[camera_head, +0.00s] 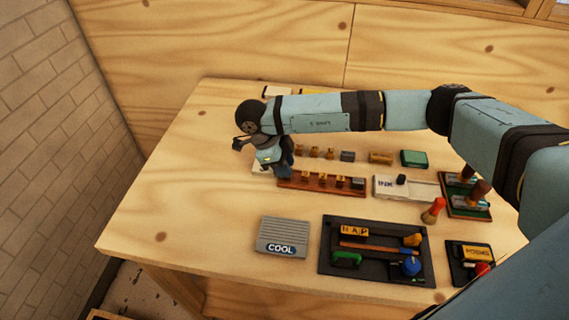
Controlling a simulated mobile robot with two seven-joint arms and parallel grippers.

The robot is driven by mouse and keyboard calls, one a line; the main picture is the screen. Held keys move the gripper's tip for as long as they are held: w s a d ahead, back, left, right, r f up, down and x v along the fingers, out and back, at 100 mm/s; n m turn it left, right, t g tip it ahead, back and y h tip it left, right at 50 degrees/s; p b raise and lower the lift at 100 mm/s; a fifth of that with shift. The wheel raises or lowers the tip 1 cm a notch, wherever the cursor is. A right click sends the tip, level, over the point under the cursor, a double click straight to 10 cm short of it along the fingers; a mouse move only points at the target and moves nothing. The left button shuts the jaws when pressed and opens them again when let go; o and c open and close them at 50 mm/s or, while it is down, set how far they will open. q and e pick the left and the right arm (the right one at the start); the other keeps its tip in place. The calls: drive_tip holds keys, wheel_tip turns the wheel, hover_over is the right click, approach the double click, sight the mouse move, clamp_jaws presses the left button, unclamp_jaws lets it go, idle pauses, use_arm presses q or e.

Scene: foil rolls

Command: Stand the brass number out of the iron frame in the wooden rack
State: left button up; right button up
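The wooden rack (293,181) is a low reddish-brown strip in the middle of the table, with several small brass pieces and a grey block standing along it. My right gripper (284,166) points down at the rack's left end; its fingertips are small and partly hidden, so I cannot see whether it holds anything. A dark tray (329,262), perhaps the iron frame, lies at the front with a brass-coloured lettered block (355,231), a green-handled piece and a blue round piece. I cannot make out a single brass number. My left gripper is out of view.
Small brass pieces (315,152) and a green block (413,158) stand behind the rack. A grey ribbed plate (283,233) marked COOL lies front left. Wooden-handled tools (478,192) and a red-topped one (434,210) stand right. My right arm spans above; the table's left is clear.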

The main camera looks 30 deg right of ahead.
drive_tip(key=shift+o, duration=1.3)
drive_tip(key=shift+r, duration=0.3)
drive_tip(key=v, duration=1.1)
drive_tip(key=shift+a+r, duration=0.2)
drive_tip(key=shift+r, duration=0.15)
drive_tip(key=shift+f, duration=0.1)
